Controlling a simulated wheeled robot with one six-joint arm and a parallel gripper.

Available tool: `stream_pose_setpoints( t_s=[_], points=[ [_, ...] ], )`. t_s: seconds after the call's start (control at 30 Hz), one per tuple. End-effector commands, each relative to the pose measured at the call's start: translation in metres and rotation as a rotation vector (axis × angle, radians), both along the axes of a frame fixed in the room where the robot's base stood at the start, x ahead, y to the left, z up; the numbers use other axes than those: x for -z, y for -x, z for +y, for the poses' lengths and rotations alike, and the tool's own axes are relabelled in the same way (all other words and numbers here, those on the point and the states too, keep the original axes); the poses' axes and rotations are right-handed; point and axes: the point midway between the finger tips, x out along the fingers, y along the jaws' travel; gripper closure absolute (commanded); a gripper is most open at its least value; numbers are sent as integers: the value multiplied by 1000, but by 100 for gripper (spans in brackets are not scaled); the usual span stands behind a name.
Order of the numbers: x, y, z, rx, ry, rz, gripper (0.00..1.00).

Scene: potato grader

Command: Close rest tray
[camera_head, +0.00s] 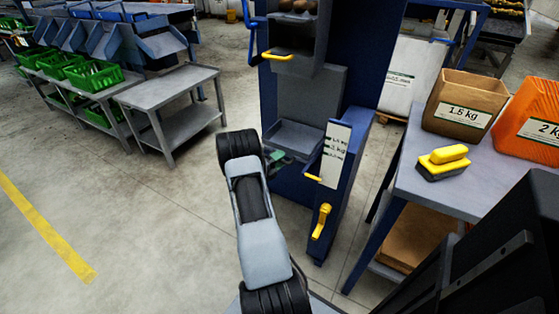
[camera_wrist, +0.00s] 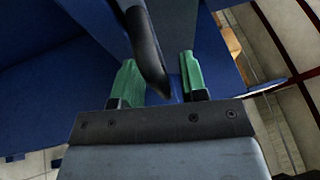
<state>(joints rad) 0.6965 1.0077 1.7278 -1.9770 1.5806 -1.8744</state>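The blue machine (camera_head: 352,45) stands ahead with a grey tray (camera_head: 300,133) low on its front, which looks like the rest tray. The tray appears to jut out from the machine. My gripper (camera_head: 280,160), with green fingertips, is at the tray's lower left front, partly hidden by my arm. In the wrist view my gripper (camera_wrist: 162,85) has its two green fingers apart. A dark curved bar (camera_wrist: 148,50) reaches down between them, nearer the right finger. I cannot tell whether it touches a finger or belongs to the tray.
A white scale plate (camera_head: 336,150) with a yellow pointer and a yellow crank (camera_head: 321,221) are right of the tray. A yellow-handled chute (camera_head: 290,58) is above.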

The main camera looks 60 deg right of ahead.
Motion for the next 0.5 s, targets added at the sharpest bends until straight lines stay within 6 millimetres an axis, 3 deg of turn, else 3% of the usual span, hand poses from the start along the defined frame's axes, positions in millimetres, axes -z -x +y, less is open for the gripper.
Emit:
stream_pose_setpoints(
  t_s=[0.23, 0.5],
  points=[
    [2, -6, 15, -3, -2, 2, 61],
    [11, -23, 66, -4, -2, 2, 61]
  ],
)
